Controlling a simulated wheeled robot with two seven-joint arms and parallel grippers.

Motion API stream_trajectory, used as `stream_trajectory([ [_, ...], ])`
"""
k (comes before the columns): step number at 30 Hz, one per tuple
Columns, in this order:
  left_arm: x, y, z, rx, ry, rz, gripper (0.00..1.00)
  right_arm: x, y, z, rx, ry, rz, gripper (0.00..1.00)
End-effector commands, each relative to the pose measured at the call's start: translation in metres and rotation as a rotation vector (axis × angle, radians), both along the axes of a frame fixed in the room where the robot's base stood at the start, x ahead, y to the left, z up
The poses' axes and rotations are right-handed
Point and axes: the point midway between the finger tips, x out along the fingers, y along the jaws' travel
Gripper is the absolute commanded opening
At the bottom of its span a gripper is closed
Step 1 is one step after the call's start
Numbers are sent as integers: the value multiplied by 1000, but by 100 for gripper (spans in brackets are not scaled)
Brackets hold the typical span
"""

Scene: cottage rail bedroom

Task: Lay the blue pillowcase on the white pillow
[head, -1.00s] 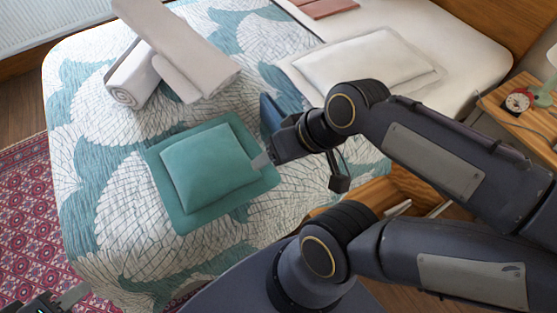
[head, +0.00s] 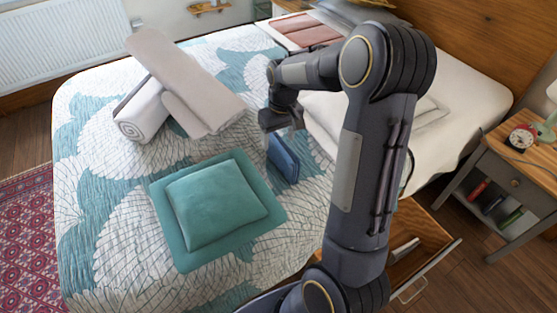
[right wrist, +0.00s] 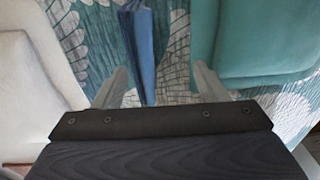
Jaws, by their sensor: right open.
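The blue pillowcase (head: 284,160) is a narrow folded bundle on the patterned bedspread, right of the teal pillow. It also shows in the right wrist view (right wrist: 141,50), lying between the line of the two fingers. My right gripper (head: 279,121) is open and empty, above and just behind the pillowcase; I see no contact. Its fingers show apart in the right wrist view (right wrist: 161,86). The white pillow (head: 428,110) lies on the right side of the bed, largely hidden behind my right arm. My left gripper is out of view.
A teal pillow (head: 215,203) on a teal cloth (head: 265,232) lies left of the blue bundle. Rolled pale blankets (head: 185,85) lie behind it. A nightstand (head: 515,180) with a red clock (head: 521,137) stands right. An open drawer (head: 425,255) is beside the bed.

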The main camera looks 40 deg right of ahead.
Motion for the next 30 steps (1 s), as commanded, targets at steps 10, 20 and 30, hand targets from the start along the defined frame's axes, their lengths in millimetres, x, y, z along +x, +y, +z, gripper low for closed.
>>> stream_trajectory([
  [10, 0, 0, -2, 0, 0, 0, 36, 19, -19, -48, -50, 66, 22, 66],
  [20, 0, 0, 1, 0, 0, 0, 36, 21, -22, -90, -48, 67, 21, 66],
  [30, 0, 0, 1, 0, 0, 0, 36, 22, -22, -115, -48, 62, 21, 66],
])
